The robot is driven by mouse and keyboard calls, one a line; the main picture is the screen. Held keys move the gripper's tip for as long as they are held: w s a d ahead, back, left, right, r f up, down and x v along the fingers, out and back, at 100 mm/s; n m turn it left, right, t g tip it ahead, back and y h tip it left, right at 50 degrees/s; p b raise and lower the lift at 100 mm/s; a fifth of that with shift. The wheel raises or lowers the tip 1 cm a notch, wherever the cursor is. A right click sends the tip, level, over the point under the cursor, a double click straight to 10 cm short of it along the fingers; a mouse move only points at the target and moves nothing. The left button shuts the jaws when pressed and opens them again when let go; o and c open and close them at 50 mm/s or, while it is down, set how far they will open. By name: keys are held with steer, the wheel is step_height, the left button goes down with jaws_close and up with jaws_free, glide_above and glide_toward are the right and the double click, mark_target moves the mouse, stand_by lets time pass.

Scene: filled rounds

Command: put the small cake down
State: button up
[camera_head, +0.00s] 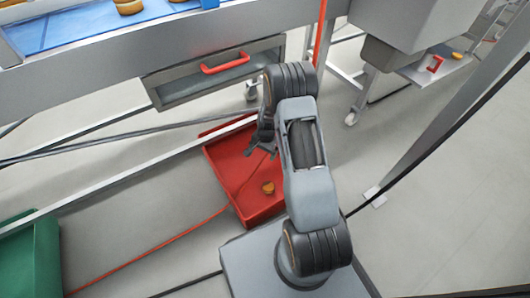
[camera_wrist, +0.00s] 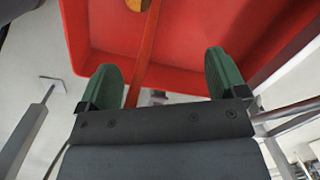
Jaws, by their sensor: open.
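A small cake (camera_head: 268,187), round and golden brown, lies in the red bin (camera_head: 225,160) on the floor. My gripper (camera_head: 262,143) is over the bin's far part, beyond the cake in the head view. In the wrist view my gripper (camera_wrist: 165,80) has its two green fingers wide apart with nothing held between them. The cake (camera_wrist: 137,5) shows there only at the top edge, cut off by the frame and apart from the fingers. The red bin (camera_wrist: 195,45) fills much of that view's upper part.
A metal table with a blue tray (camera_head: 80,30) and several round cakes stands at the back left. Below it is a drawer with a red handle (camera_head: 225,62). A green bin (camera_head: 30,255) is at lower left. A red cable (camera_head: 150,248) crosses the floor.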

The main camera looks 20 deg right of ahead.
steer(key=s+a+r+n, duration=0.2)
steer(key=a+r+n, duration=0.1)
steer(key=r, duration=0.9)
steer(key=s+a+r+n+t, duration=0.1)
steer(key=s+r+n, duration=0.3)
steer(key=s+r, duration=0.4)
steer(key=s+a+r+n+t+h, duration=0.1)
steer(key=s+a+r+n, duration=0.3)
steer(key=s+r, duration=0.5)
steer(key=shift+a, duration=0.2)
